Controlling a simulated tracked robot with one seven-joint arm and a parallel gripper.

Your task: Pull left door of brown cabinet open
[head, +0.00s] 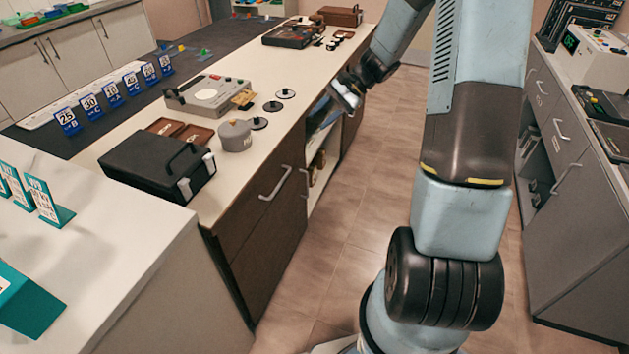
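The brown cabinet (262,245) stands under the long cream countertop, left of centre in the head view. Its near brown front looks closed, with a curved metal handle (276,183) near its upper right. To the right of that front is an open shelf section (318,165) with things inside. Another brown front (354,122) shows beyond it, partly hidden by my arm. My gripper (346,95) is by the counter's edge, above and beyond the handle and apart from it, near the top of the shelf section. It is too small to tell whether its fingers are open.
On the countertop (238,168) are a black case (158,167), a grey round pot (234,135) and a device (208,94). A white counter (120,285) stands at the near left. Grey cabinets (570,170) line the right. The wooden floor (345,235) between is clear.

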